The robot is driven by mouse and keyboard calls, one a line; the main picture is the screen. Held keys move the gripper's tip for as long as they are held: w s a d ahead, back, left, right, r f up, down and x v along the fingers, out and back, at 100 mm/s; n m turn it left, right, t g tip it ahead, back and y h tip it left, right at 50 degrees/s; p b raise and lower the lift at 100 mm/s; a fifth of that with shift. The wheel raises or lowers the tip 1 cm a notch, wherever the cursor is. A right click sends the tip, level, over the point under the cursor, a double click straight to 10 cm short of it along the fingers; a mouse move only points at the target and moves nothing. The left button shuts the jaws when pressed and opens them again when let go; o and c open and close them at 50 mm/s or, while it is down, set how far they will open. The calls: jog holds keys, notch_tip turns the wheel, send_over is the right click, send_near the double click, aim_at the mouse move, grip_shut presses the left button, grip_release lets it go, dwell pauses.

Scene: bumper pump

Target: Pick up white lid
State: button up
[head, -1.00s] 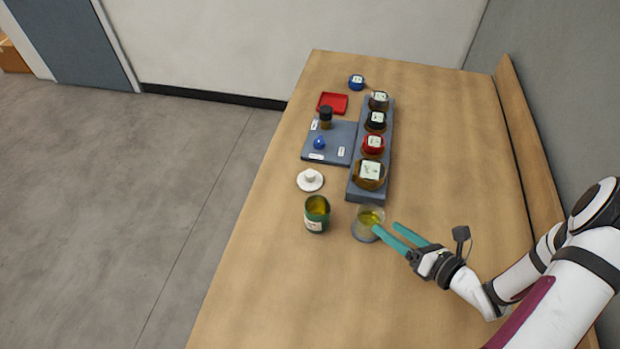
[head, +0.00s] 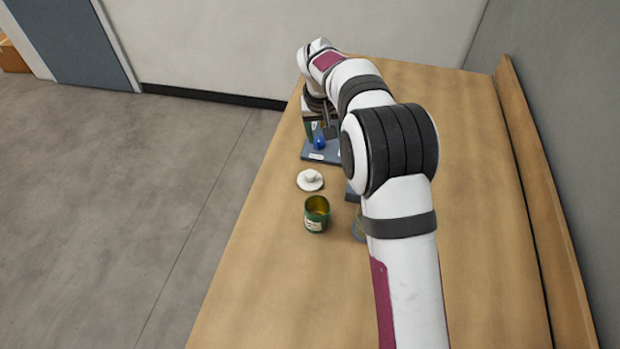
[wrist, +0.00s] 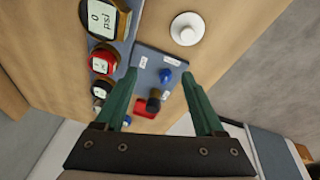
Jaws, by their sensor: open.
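The white lid (head: 310,180), a round disc with a raised knob, lies flat on the table in front of the grey-blue plate. It also shows in the wrist view (wrist: 187,29), at the top, beyond my fingertips. My gripper (wrist: 159,74) is open and empty, with its two green fingers apart above the plate region. It is not touching the lid. In the head view my arm hides most of the gripper.
The green jar (head: 317,214) stands just in front of the lid. Gauges, one red (wrist: 105,60), stand in a row alongside.

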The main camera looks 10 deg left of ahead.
aim_at(310, 173)
jog(key=s+a+r+m+g, duration=0.1)
jog(key=s+a+m, duration=0.2)
jog(key=s+a, duration=0.1)
jog(key=w+f, duration=0.1)
jog(key=f, duration=0.4)
jog(key=w+f, duration=0.1)
jog(key=f, duration=0.4)
jog(key=w+f, duration=0.1)
jog(key=f, duration=0.3)
jog(key=shift+d+f, duration=0.25)
jog(key=shift+f, duration=0.15)
grip_shut()
